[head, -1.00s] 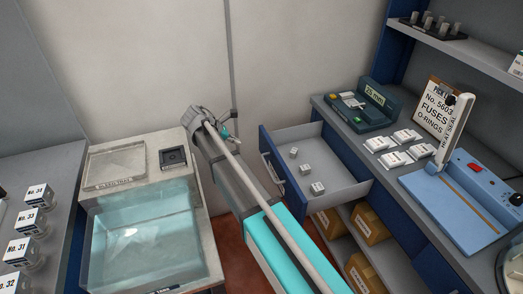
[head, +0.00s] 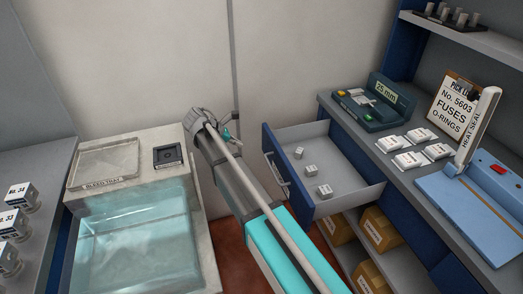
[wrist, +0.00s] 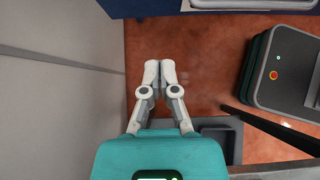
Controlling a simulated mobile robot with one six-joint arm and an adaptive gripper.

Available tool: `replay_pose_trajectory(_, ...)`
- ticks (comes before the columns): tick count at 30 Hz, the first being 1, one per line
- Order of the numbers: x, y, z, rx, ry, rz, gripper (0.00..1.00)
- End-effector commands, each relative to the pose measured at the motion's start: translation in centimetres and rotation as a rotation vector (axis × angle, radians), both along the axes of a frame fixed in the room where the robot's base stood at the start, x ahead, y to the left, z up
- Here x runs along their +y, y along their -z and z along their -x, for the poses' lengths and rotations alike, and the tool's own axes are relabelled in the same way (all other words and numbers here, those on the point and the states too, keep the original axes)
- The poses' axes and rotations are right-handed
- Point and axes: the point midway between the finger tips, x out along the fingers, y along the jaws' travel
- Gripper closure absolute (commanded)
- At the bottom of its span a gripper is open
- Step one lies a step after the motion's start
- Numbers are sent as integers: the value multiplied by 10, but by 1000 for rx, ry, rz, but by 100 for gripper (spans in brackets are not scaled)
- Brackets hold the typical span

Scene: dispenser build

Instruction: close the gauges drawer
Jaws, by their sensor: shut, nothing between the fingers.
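The gauges drawer (head: 350,195) stands open from the right-hand bench in the head view. Its blue front (head: 288,173) with a pale handle (head: 277,172) faces left, towards my arm. Three small white boxes (head: 310,170) lie inside the drawer. My gripper is at the far end of my arm, left of the drawer front and apart from it; its fingers are hard to make out there. In the wrist view my gripper (wrist: 160,66) has its two pale fingers together, empty, above the red-brown floor. I cannot tell surely whether the drawer shows in the wrist view.
A water tank (head: 135,235) with a bleed tray (head: 105,163) stands left of my arm. The right bench carries a 25 mm gauge device (head: 370,105), white packets (head: 410,148) and a blue heat sealer (head: 475,205). Brown cartons (head: 378,230) sit below the drawer.

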Motion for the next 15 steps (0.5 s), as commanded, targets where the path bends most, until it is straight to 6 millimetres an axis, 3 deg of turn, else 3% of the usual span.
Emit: replay_pose_trajectory(15, -18, 24, -6, 0, -1, 0, 100)
